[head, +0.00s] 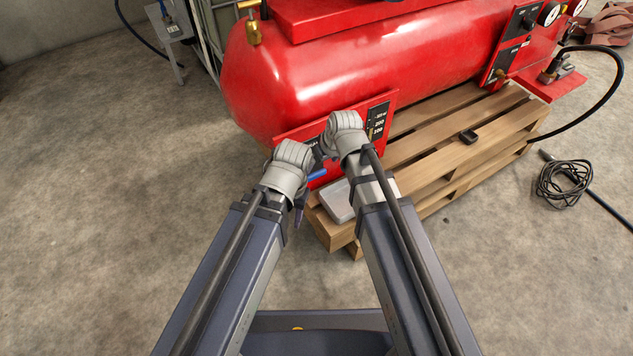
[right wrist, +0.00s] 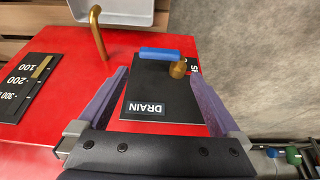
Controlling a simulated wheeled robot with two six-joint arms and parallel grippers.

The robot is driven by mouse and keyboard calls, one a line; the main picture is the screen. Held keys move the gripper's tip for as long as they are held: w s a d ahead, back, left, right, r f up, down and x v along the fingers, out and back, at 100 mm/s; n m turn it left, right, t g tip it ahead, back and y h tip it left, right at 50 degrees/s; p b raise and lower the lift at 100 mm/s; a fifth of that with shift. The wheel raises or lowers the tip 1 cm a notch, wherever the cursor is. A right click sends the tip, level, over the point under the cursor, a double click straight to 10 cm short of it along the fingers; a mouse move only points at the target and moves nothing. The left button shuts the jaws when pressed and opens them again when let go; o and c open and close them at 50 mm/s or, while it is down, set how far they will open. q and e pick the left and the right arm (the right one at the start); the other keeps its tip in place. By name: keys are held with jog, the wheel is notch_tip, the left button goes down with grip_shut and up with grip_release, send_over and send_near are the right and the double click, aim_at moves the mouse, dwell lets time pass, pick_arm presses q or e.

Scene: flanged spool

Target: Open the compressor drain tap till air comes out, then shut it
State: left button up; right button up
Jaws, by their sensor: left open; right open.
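The red compressor tank (head: 370,70) lies on a wooden pallet. In the right wrist view a black plate marked DRAIN (right wrist: 150,90) carries the drain tap, with a blue lever (right wrist: 168,54) and a brass stem (right wrist: 178,69). The blue lever also shows in the head view (head: 317,174), partly hidden by my grippers. My right gripper (right wrist: 160,80) is open, its purple fingers on either side of the plate, with the lever just past the tips. Contact cannot be told. My left gripper (head: 306,190) is open, close to the lever; its fingers are partly hidden.
A bent brass pipe (right wrist: 98,35) stands out beside the plate, towards a grey tray (head: 338,203) on the pallet (head: 440,185). A scale marked 100 to 300 (right wrist: 30,85) sits on the red panel. A coiled black cable (head: 563,185) lies on the floor at right. Floor at left is clear.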

aim_at(316, 173)
jog(key=shift+w+f, duration=0.1)
jog(key=shift+f, duration=0.1)
jog(key=b+x, duration=0.7)
jog(key=shift+w+a+f, duration=0.15)
jog(key=shift+f, duration=0.2)
grip_shut()
dwell(0.8)
